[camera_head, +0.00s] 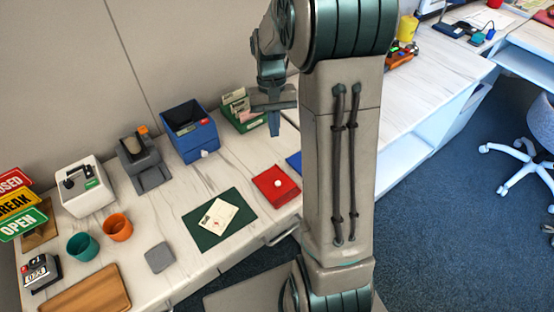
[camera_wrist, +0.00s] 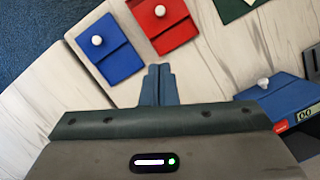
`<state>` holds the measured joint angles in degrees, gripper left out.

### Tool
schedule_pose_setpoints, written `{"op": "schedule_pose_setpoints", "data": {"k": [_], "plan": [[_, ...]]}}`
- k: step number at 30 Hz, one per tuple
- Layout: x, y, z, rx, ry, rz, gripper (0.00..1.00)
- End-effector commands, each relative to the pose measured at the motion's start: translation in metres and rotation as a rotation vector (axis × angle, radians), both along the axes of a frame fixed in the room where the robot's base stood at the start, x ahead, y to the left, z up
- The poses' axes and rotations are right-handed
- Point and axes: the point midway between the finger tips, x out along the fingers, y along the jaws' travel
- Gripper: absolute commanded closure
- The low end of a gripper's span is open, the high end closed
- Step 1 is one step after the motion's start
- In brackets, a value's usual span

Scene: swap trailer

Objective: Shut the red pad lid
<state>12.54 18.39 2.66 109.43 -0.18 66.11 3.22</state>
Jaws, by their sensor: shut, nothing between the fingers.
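The red pad (camera_head: 276,186) lies on the white marbled counter, with a white knob on its lid. Its lid looks flat, though I cannot tell whether it is fully down. In the wrist view the red pad (camera_wrist: 172,30) is beyond my fingertips, near the top edge. My gripper (camera_head: 274,130) is shut and empty, pointing down above the counter, behind the red pad in the head view. Its closed fingers also show in the wrist view (camera_wrist: 158,72), apart from the pad.
A blue pad (camera_wrist: 108,52) with a white knob lies beside the red one; my arm mostly hides it in the head view. A blue box (camera_head: 190,133) and a green card box (camera_head: 240,112) stand behind. A dark green mat (camera_head: 211,238) lies left of the red pad.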

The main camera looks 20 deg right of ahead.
Motion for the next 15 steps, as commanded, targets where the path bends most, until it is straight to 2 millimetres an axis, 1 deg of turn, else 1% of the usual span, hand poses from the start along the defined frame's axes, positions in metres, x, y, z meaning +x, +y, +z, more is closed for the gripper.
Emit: {"op": "schedule_pose_setpoints", "data": {"k": [1,3,5,8,11,15], "plan": [[0.005,0.0,-0.004,0.002,0.003,-0.003,1.0],[0.009,0.001,-0.004,0.004,0.008,-0.003,1.0],[0.01,0.002,-0.006,0.004,0.011,-0.001,1.0],[0.007,0.003,-0.015,0.004,0.014,-0.001,1.0],[0.002,0.004,-0.032,0.004,0.014,-0.001,1.0],[-0.006,0.006,-0.062,0.005,0.016,-0.002,1.0]]}}
